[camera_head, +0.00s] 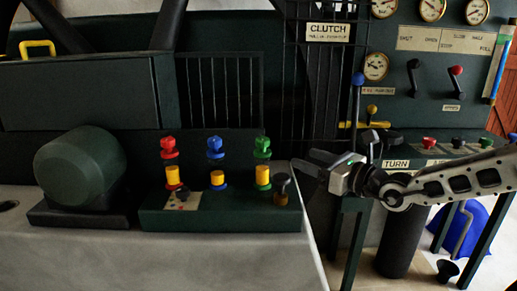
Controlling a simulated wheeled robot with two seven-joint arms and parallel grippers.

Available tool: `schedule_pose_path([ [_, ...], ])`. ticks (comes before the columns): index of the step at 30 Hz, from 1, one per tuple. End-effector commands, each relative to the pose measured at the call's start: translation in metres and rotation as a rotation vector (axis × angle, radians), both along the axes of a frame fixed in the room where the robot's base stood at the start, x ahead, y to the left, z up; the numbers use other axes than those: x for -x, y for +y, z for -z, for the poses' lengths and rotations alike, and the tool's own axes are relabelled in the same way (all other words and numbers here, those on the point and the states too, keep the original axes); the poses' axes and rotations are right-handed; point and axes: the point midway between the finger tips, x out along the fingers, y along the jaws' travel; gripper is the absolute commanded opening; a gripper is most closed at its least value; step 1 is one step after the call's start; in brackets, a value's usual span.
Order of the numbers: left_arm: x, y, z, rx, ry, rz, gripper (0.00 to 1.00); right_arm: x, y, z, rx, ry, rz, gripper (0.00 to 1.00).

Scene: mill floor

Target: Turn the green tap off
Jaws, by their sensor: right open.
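The green tap (262,147) stands at the right end of a row of three taps on a dark green block. My left gripper is not in view.
A red tap (168,148) and a blue tap (215,148) stand left of the green one. A small dark knob on a brass stem (281,188) stands close to its right. A green motor-like drum (80,168) is at the left. A lever panel (440,85) is behind my right arm.

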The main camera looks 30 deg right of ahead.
Motion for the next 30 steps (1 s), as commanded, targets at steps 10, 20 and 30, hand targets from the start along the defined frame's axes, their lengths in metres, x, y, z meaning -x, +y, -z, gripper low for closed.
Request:
schedule_pose_path([
  [10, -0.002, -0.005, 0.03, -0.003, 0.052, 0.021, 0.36, -0.033, 0.006, 0.0, -0.01, -0.007, 0.01, 0.54],
  [20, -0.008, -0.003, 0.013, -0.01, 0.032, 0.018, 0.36, -0.061, 0.01, -0.008, -0.012, -0.006, 0.011, 0.54],
  [30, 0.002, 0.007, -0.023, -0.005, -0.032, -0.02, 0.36, -0.112, 0.026, -0.003, -0.007, -0.005, 0.002, 0.54],
])
